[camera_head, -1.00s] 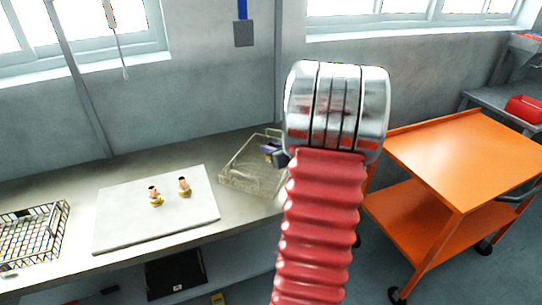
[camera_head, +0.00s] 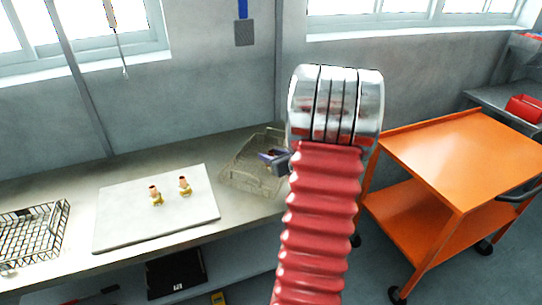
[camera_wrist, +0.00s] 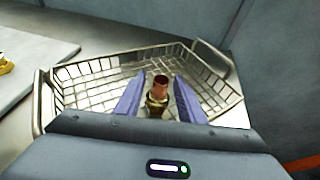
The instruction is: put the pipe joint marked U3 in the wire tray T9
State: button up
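My gripper (camera_head: 270,157) is at the right wire tray (camera_head: 244,182), low over its right part. In the wrist view its two purple fingers (camera_wrist: 158,80) are spread, and a copper and brass pipe joint (camera_wrist: 157,96) stands upright between them. Narrow gaps show on both sides of the joint, which appears to be inside the tray (camera_wrist: 85,88); its foot is partly hidden by my gripper. Two other pipe joints, left (camera_head: 156,195) and right (camera_head: 184,186), stand on a pale board. No U3 or T9 marking is readable.
A dark wire tray (camera_head: 30,235) sits at the bench's left end. The pale board (camera_head: 130,225) lies between the trays. An orange cart (camera_head: 455,150) stands to the right, and the wall is close behind the bench. My red arm hides part of the scene.

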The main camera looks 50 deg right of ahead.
jog(key=shift+r, duration=0.15)
jog(key=shift+s+a+r, duration=0.15)
jog(key=shift+s+r, duration=0.05)
jog(key=shift+s, duration=0.3)
jog(key=v, duration=1.1)
jog(key=shift+w+a, duration=0.1)
